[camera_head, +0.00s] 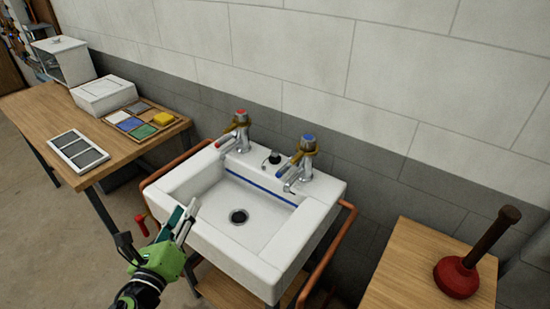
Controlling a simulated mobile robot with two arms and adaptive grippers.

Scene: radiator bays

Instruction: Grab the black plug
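The small black plug (274,157) sits on the white sink's (313,222) back ledge, between the red-topped tap (238,130) and the blue-topped tap (302,160). My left gripper (187,206) shows at the sink's front left rim, its fingers pointing up and toward the basin. It is well short of the plug, to the lower left. The two fingers show nearly edge-on, so I cannot tell how far apart they are. No object shows between them. My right gripper is not in view.
A dark drain hole (239,216) is in the basin. Copper pipes (335,246) run around the sink. A wooden table (45,105) with boxes, a tray of coloured pieces and a yellow sponge (163,118) stands left. A red plunger (457,276) stands on a wooden surface at right.

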